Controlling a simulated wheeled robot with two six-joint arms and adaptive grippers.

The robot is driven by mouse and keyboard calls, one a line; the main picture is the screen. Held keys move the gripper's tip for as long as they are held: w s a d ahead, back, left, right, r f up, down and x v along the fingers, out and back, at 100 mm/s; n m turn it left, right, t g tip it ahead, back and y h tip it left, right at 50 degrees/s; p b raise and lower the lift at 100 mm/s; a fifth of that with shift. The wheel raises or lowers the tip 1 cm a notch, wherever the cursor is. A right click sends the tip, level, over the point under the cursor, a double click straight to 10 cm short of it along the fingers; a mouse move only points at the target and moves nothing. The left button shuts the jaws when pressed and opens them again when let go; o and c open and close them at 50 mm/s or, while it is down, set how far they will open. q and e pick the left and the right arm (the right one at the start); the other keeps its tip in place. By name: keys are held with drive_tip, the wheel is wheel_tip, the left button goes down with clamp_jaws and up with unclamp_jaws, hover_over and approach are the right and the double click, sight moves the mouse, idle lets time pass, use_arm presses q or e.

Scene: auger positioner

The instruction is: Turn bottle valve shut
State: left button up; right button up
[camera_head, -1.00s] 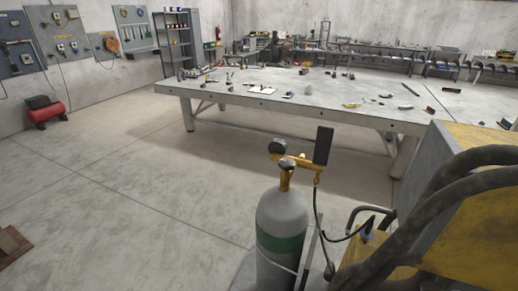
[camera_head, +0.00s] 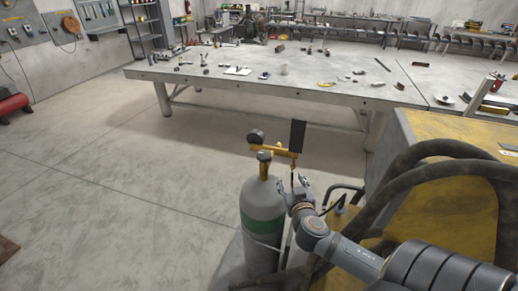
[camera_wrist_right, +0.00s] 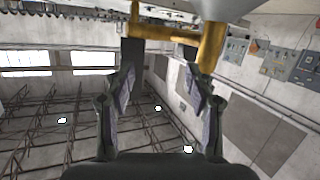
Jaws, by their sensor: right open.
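The grey gas bottle (camera_head: 262,210) with a green band stands upright at the lower middle of the head view. On its top is the brass valve (camera_head: 265,158), joined to a yellow regulator (camera_head: 275,150) with a round gauge (camera_head: 256,136) and a black plate (camera_head: 297,136). My right gripper (camera_head: 297,188) is just right of the bottle's shoulder, below the regulator. In the right wrist view the gripper (camera_wrist_right: 163,75) is open and empty. The yellow regulator bar (camera_wrist_right: 160,34) and an upright yellow piece (camera_wrist_right: 211,48) lie beyond its fingertips. My left gripper is not in view.
A yellow and grey machine (camera_head: 450,150) with thick dark hoses (camera_head: 385,190) stands right of the bottle, close to my right arm. A long workbench (camera_head: 270,85) with small tools is behind. The floor left of the bottle is clear.

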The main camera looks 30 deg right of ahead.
sight(268, 160)
drive_tip(key=w+a+r+n+t+y, duration=0.1)
drive_tip(key=w+r+n+t+y, duration=0.1)
drive_tip(key=w+y, duration=0.1)
drive_tip(key=w+a+r+n+t+y, duration=0.1)
drive_tip(key=r+t+y, duration=0.1)
drive_tip(key=shift+w+a, duration=0.3)
drive_tip(key=shift+a, duration=0.05)
drive_tip(key=shift+w+a+r+n+y, duration=0.1)
drive_tip(key=shift+w+a+n+y, duration=0.1)
drive_tip(key=shift+a+n+y, duration=0.15)
drive_tip(key=shift+w+b, duration=0.35)
drive_tip(key=shift+b, duration=0.2)
drive_tip(key=w+b, duration=0.3)
drive_tip(key=w, duration=0.1)
drive_tip(key=shift+w+d+f, duration=0.1)
drive_tip(key=shift+d+f, duration=0.1)
drive_tip(key=shift+d, duration=0.05)
drive_tip(key=w+p, duration=0.1)
drive_tip(key=w, duration=0.1)
drive_tip(key=w+r+p, duration=0.1)
drive_tip(key=shift+w+d+r, duration=0.1)
drive_tip(key=shift+w+d, duration=0.1)
drive_tip(key=shift+w, duration=0.2)
drive_tip(key=shift+w+f+p, duration=0.35)
drive_tip(key=shift+w+p, duration=0.15)
drive_tip(key=shift+w, duration=0.35)
